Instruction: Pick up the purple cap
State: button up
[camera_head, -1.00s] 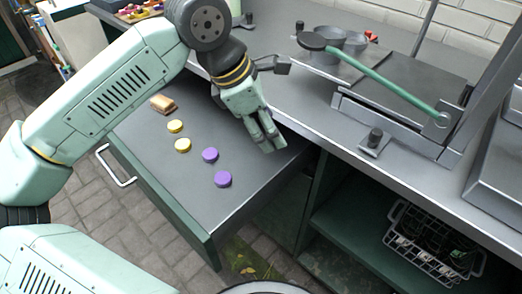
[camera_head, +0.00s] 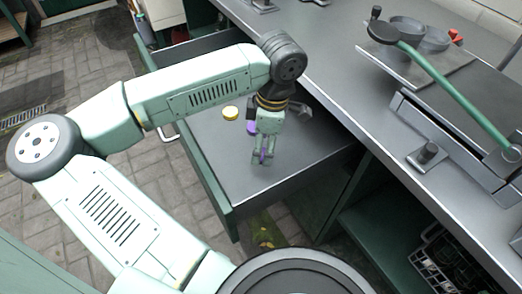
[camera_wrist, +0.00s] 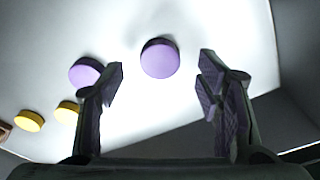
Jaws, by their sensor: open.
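Two purple caps lie on the grey surface of the pulled-out drawer. In the wrist view, one purple cap (camera_wrist: 160,58) sits beyond the fingertips, in line with the gap between them. The other purple cap (camera_wrist: 85,72) is partly hidden behind the left finger. In the head view, a bit of purple cap (camera_head: 252,128) shows beside my gripper (camera_head: 263,159), which hides most of that area. My gripper points down over the drawer, open and empty; its fingers (camera_wrist: 160,95) stand apart on both sides of the nearer cap's line.
Yellow caps (camera_wrist: 68,112) (camera_wrist: 29,121) lie to the left in the wrist view; one yellow cap (camera_head: 231,113) shows in the head view. The counter (camera_head: 330,75) rises right of the drawer (camera_head: 235,185). A press with a green handle (camera_head: 450,90) stands on it.

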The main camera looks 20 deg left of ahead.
jog(key=shift+a+f, duration=0.1)
jog(key=shift+f, duration=1.05)
jog(key=shift+c, duration=0.5)
jog(key=c, duration=0.7)
